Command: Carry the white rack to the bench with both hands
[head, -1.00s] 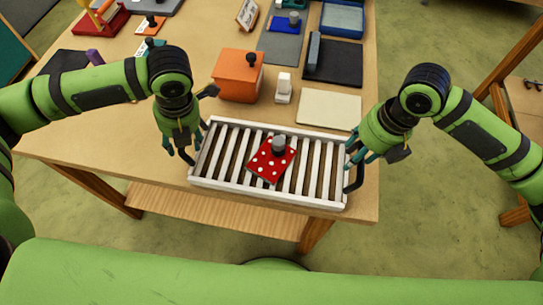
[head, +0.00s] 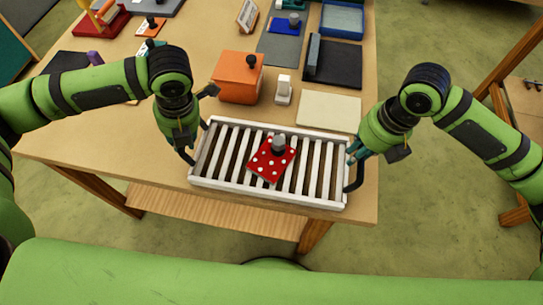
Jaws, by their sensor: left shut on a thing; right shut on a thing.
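The white rack (head: 230,188) is a slatted tray at the front edge of the wooden table. A red piece with white dots (head: 262,172) and a grey knob (head: 278,143) lies on its slats. My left gripper (head: 192,157) is at the rack's left end, shut on the dark handle there. My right gripper (head: 352,160) is at the right end, shut on the dark handle (head: 356,178) on that side. The fingers partly hide both handles. The rack looks level; whether it touches the table is hard to tell.
Behind the rack on the table (head: 110,130) stand an orange box (head: 238,78), a small white block (head: 283,90), a cream panel (head: 329,111) and a black mat (head: 335,66). Another wooden structure (head: 520,60) stands at the right, across open green floor (head: 440,230).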

